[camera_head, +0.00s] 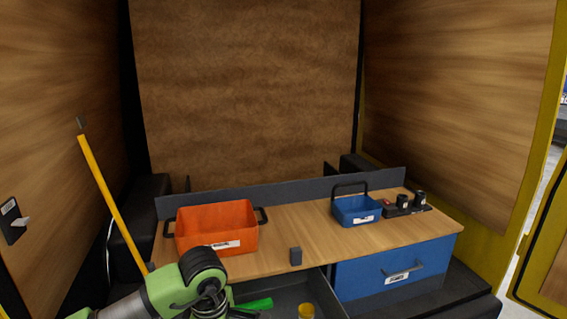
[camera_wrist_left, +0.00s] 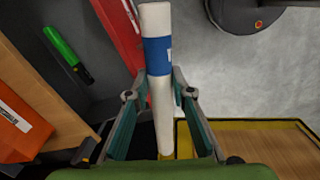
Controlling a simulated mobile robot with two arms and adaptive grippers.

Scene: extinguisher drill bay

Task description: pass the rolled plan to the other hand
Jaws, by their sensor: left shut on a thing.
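The rolled plan (camera_wrist_left: 161,100) is a white roll with a blue band, seen in the left wrist view. My left gripper (camera_wrist_left: 160,80) is shut on it, with one finger on each side at and below the blue band. One end of the roll sticks out beyond the fingertips. In the head view my left gripper is low at the bottom edge, by the open drawer, mostly cut off. I cannot make out the roll there. My right gripper is in neither view.
A wooden bench (camera_head: 292,228) carries an orange bin (camera_head: 215,228), a blue basket (camera_head: 356,210) and a dark holder (camera_head: 405,209). A drawer (camera_head: 287,287) stands open below, with a green-handled item (camera_head: 256,304) in it. A yellow pole (camera_head: 112,203) leans at left.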

